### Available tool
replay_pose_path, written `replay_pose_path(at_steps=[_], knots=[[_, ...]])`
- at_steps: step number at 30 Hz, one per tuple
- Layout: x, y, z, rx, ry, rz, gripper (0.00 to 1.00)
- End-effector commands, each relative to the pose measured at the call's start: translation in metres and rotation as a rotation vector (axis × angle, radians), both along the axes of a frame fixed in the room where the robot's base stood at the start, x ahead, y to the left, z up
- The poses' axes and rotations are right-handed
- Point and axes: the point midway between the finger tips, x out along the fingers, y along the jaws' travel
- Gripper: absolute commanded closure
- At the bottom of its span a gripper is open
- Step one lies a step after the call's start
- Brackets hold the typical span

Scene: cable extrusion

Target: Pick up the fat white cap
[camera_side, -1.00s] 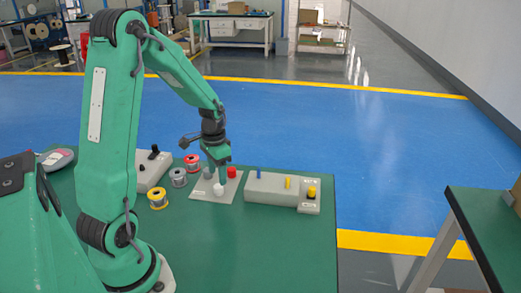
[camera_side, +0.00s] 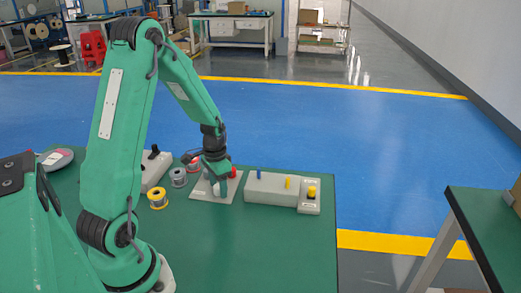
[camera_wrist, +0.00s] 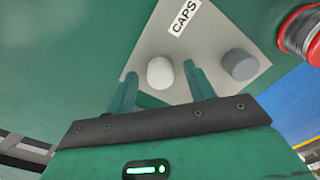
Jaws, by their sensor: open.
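The fat white cap (camera_wrist: 160,72) stands on the grey plate (camera_wrist: 150,42) marked CAPS. In the wrist view it lies between the two fingers of my gripper (camera_wrist: 160,76), close to their tips, with a gap on each side. In the side view my gripper (camera_side: 217,186) is low over the plate, and its fingers partly hide the white cap (camera_side: 215,190). My gripper is open and holds nothing. A grey cap (camera_wrist: 240,65) stands just right of the right finger.
Spools, one yellow (camera_side: 158,198), stand left of the plate. The green table's front right is clear.

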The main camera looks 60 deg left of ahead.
Motion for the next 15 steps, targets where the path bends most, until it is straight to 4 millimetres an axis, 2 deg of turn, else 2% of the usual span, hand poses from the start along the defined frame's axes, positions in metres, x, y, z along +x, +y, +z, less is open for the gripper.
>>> replay_pose_path(at_steps=[6, 8, 13, 15], knots=[[0.0001, 0.0000, 0.0003, 0.000, 0.000, 0.000, 0.46], [0.0001, 0.0000, 0.0003, 0.000, 0.000, 0.000, 0.56], [0.0001, 0.0000, 0.0004, 0.000, 0.000, 0.000, 0.90], [0.0001, 0.0000, 0.0004, 0.000, 0.000, 0.000, 0.94]])
